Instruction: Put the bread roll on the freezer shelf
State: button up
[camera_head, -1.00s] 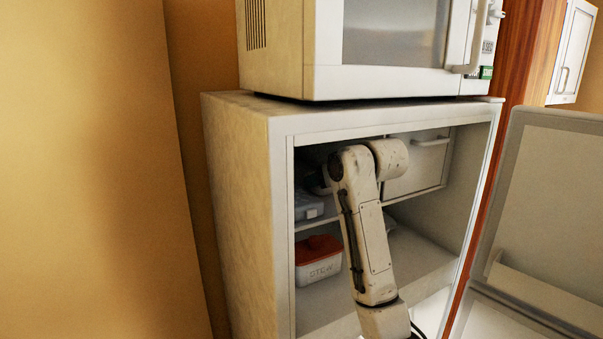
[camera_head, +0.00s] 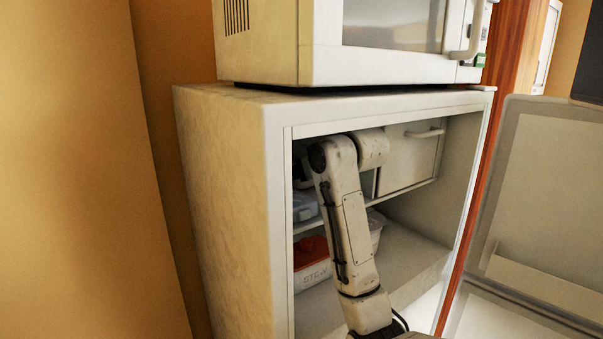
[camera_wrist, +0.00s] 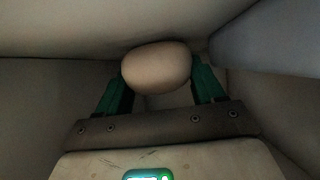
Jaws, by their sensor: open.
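The bread roll (camera_wrist: 157,67), pale brown and rounded, shows in the wrist view between the green fingers of my gripper (camera_wrist: 161,72). The fingers are open, one on each side of it; whether they touch it I cannot tell. A pale surface lies close around the roll. In the head view my arm reaches into the open white fridge-freezer cabinet (camera_head: 225,190), and the gripper and roll are hidden. The upper shelf (camera_head: 309,226) shows its front edge to the left of my arm.
A blue container (camera_head: 303,206) sits on the upper shelf. Below are a red-lidded tub (camera_head: 311,262) and a white tub (camera_head: 376,228). A white front with a handle (camera_head: 408,157) fills the upper right. The open door (camera_head: 545,200) stands right; a microwave (camera_head: 380,40) is on top.

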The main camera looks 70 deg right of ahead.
jog(key=o, duration=1)
jog(key=shift+o, duration=0.2)
jog(key=s+a, duration=0.2)
jog(key=s, duration=0.1)
jog(key=s+a, duration=0.2)
jog(key=s, duration=0.2)
jog(key=s+a+r, duration=0.1)
jog(key=s+a, duration=0.1)
jog(key=s, duration=0.1)
jog(key=shift+s+a+b, duration=0.1)
jog(key=shift+s+b, duration=0.05)
jog(key=shift+b, duration=0.2)
jog(key=shift+s+a+f, duration=0.2)
jog(key=shift+s+a, duration=0.1)
jog(key=shift+s, duration=0.15)
